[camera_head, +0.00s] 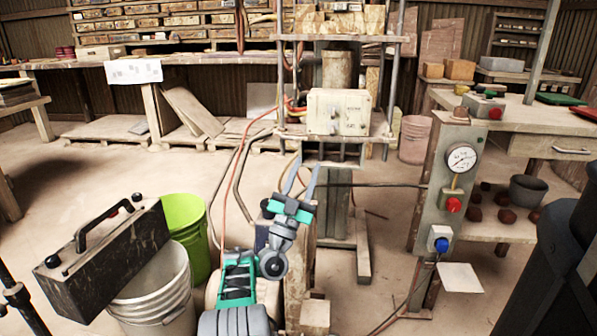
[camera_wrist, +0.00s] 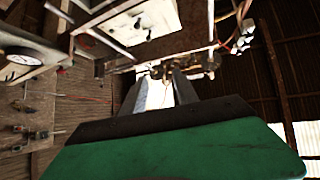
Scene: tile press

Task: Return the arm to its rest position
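My gripper (camera_head: 304,168) is in the middle of the head view, at the end of my teal and grey arm, pointing up and away toward the press. Its two grey-blue fingers stand apart with nothing visible between them. In the wrist view the fingers (camera_wrist: 160,92) rise beyond a dark edge and a green part, also with a gap between them. The tile press (camera_head: 388,130) stands just beyond the gripper, carrying a cream box (camera_head: 339,111). I cannot tell the exact distance between the fingertips and the press frame.
A control post with a gauge (camera_head: 462,159), red button (camera_head: 453,205) and blue button (camera_head: 441,245) stands right. A white bucket (camera_head: 160,300), green bucket (camera_head: 187,225) and dark handled box (camera_head: 105,253) are left. A workbench (camera_head: 515,115) is at right. Open floor lies left.

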